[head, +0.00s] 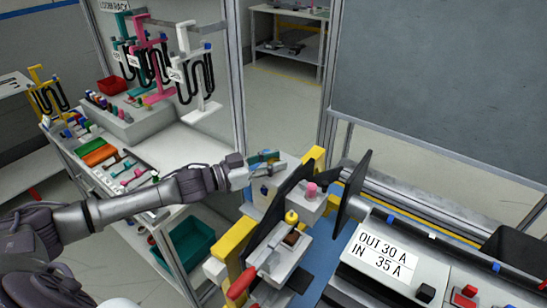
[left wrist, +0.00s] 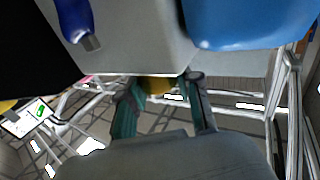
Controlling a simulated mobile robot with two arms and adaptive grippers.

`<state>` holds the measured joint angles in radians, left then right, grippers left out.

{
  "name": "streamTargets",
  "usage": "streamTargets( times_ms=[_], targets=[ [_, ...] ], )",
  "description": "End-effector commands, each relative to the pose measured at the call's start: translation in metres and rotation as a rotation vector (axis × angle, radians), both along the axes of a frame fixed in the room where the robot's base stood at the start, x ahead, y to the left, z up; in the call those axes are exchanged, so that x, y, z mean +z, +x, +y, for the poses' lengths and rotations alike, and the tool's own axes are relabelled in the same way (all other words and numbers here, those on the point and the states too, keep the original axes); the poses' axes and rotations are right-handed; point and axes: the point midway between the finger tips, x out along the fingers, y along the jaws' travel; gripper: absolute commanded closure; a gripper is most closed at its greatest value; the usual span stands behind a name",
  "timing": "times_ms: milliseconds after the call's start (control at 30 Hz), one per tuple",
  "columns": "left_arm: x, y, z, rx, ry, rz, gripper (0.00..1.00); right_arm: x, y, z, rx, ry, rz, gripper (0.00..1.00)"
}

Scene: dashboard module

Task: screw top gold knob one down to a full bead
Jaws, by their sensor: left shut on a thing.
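My left gripper (head: 268,160) reaches in from the left to the grey module block at the upper end of the dashboard fixture. In the left wrist view, its teal fingers (left wrist: 160,98) are shut on a gold knob (left wrist: 158,84) under the edge of a grey block (left wrist: 140,40). Only part of this knob shows, so I cannot tell how far it is screwed in or whether a bead shows. Another yellow knob (head: 291,217) stands upright on a nearer grey block. My right gripper is not in view.
A dark plate (head: 352,190) stands further right. A labelled console (head: 400,250) fills the lower right. A blue rounded part (left wrist: 235,22) is near the wrist.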

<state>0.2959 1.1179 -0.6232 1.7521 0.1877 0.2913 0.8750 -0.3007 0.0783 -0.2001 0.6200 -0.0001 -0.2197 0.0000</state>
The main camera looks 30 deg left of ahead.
Motion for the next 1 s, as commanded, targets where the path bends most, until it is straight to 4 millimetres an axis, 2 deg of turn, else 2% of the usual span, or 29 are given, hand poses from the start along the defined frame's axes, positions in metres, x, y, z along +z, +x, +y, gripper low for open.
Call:
streamTargets(
  times_ms=[300, 767, 800, 933, 1000],
  targets=[
    [0.0017, 0.0012, 0.0007, -0.098, 0.001, -0.003, 1.00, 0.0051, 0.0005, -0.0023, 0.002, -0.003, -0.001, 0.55],
    [0.0012, 0.0007, -0.0003, -0.113, -0.003, -0.003, 1.00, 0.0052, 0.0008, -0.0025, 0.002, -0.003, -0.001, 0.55],
    [0.0012, 0.0006, -0.0004, -0.113, -0.003, -0.003, 0.62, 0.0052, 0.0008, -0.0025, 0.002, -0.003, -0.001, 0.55],
    [0.0009, 0.0006, -0.0004, -0.113, -0.002, -0.002, 0.40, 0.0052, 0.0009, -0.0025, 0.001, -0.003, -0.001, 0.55],
    [0.0007, 0.0005, -0.0005, -0.113, -0.002, -0.002, 0.40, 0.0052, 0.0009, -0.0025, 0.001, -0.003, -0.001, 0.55]
  ],
)
